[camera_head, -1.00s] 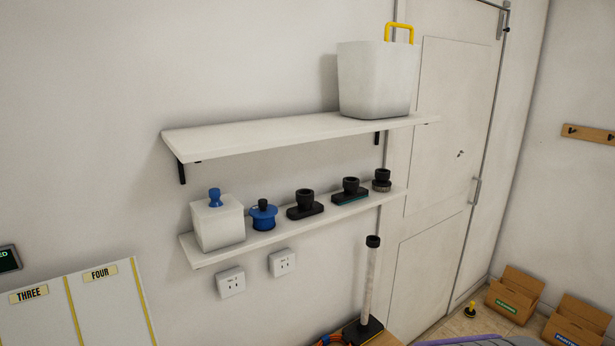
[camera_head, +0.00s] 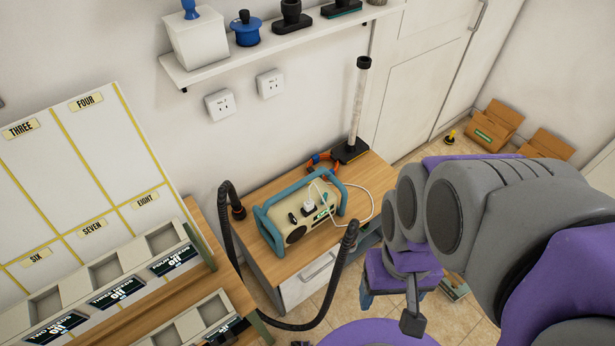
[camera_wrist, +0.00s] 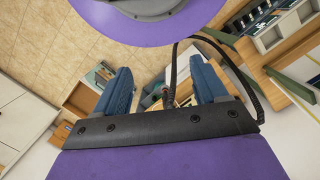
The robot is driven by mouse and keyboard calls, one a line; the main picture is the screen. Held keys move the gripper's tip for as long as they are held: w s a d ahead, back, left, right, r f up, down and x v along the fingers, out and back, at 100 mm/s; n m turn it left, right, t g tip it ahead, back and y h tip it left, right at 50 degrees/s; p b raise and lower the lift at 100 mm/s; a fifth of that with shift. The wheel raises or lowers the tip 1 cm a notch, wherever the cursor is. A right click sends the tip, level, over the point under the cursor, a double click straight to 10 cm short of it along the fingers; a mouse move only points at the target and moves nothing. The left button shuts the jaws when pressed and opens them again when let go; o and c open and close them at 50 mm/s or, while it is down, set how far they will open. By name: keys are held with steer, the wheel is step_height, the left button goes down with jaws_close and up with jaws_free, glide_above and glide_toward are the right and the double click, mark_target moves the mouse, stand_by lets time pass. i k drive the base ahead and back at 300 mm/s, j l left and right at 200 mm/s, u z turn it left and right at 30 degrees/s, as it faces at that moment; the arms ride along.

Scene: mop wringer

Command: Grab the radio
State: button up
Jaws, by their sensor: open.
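The radio (camera_head: 297,228) is cream with a blue-teal frame and handles and a round speaker. It stands on a small wooden-topped drawer cabinet (camera_head: 283,258) in the head view. A white plug and cable sit on its top. My gripper (camera_wrist: 162,68) is open in the wrist view, with two blue fingers apart and nothing clearly held between them. My arm is at the right of the head view, apart from the radio. I cannot make out the radio clearly in the wrist view.
A black hose (camera_head: 232,240) curves around the cabinet's left and front. A clear tube on a black base (camera_head: 350,152) stands behind the radio. A slotted wooden table (camera_head: 230,275) is at left. A shelf (camera_head: 270,46) with containers is above. Cardboard boxes (camera_head: 495,125) sit far right.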

mark_target(275, 218)
steer(key=i+l+u, duration=0.25)
steer(key=l, duration=0.45)
steer(key=l+u, duration=0.2)
steer(key=l, duration=0.5)
steer(key=l+u, duration=0.25)
steer(key=l, duration=0.5)
steer(key=i, duration=0.05)
